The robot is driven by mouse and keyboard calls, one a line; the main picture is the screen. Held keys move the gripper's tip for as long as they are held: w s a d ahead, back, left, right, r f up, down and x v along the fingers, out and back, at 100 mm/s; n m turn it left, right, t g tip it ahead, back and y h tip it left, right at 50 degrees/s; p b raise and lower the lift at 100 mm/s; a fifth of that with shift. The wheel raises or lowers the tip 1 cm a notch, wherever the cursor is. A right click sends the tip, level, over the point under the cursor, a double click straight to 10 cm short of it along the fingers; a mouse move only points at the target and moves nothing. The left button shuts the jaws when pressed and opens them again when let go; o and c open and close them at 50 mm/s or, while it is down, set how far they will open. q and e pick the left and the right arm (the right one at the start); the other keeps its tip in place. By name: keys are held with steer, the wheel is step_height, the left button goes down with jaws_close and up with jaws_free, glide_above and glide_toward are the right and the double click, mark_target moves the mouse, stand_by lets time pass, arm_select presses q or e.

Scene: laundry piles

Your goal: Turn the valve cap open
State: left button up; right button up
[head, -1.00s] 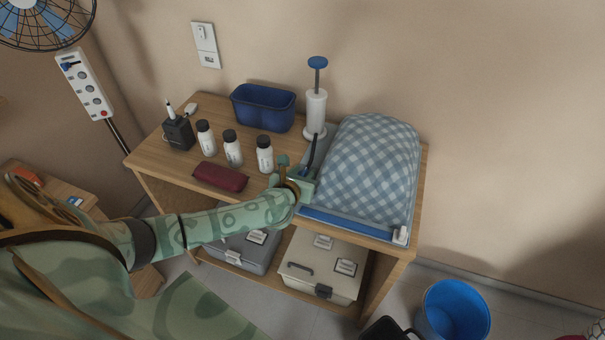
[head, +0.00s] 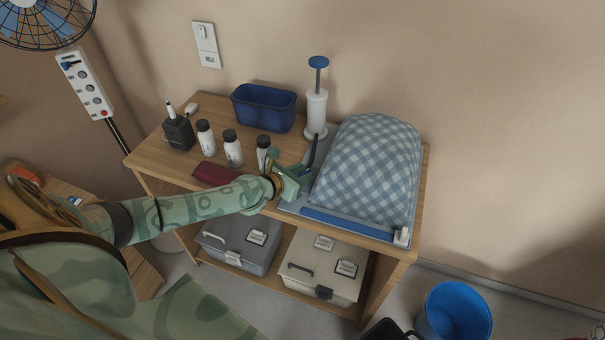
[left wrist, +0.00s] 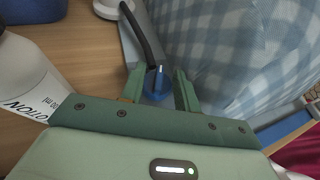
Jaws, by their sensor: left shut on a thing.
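The blue valve cap (left wrist: 157,84) sits at the left edge of the clear storage bag, with a dark hose (left wrist: 143,38) ending at it. The bag holds a blue-and-white checked bundle (head: 367,165) and lies on the wooden table. My left gripper (head: 303,172) is at the bag's left side. In the left wrist view its two green fingers (left wrist: 160,88) stand on either side of the cap, and it is shut on the cap. The cap is hidden by the gripper in the head view. My right gripper is not in view.
Several white bottles (head: 232,150), a dark red pouch (head: 214,173) and a blue bin (head: 264,106) are on the table's left. A blue bucket (head: 455,312) stands on the floor.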

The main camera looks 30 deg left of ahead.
arm_select(q)
steer(key=shift+s+f+m+h, duration=0.15)
steer(key=shift+f+m+h, duration=0.1)
steer(key=shift+m+h, duration=0.5)
steer(key=shift+g+h, duration=0.3)
steer(key=shift+h, duration=0.05)
steer(key=o, duration=0.9)
steer(key=shift+a, duration=0.1)
steer(key=shift+r, duration=0.1)
steer(key=shift+s+r, duration=0.15)
steer(key=p+v, duration=0.2)
steer(key=v, duration=1.3)
steer(key=shift+s+a, duration=0.15)
steer(key=shift+s, duration=0.25)
